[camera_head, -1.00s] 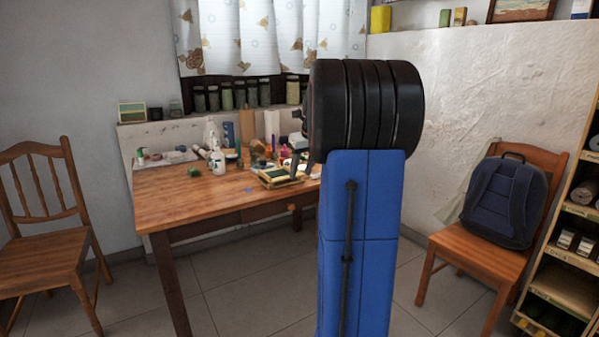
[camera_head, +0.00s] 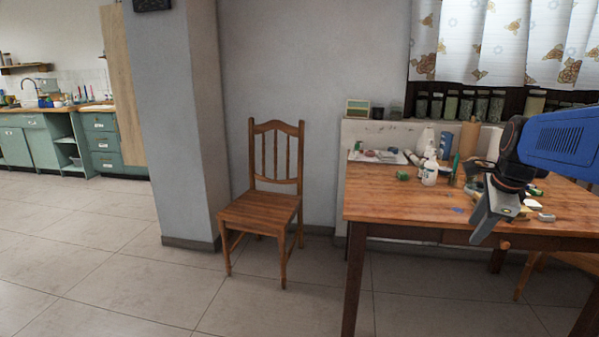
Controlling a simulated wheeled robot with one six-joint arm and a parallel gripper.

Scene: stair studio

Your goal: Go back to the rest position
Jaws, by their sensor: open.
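My gripper (camera_head: 489,216) shows at the right of the head view, at the end of my blue and black arm. It points down and to the left in front of the wooden table (camera_head: 400,205). Its grey fingers overlap from this angle, and I see nothing held between them. The fingertips appear over the table's front edge; whether they touch it I cannot tell. The rest of my arm runs out of the picture at the right.
Bottles, jars and small items crowd the table's back, including a white bottle (camera_head: 430,172). A wooden chair (camera_head: 262,208) stands left of the table by a grey pillar (camera_head: 183,120). Green cabinets (camera_head: 60,140) stand far left. The tiled floor (camera_head: 130,260) at left is clear.

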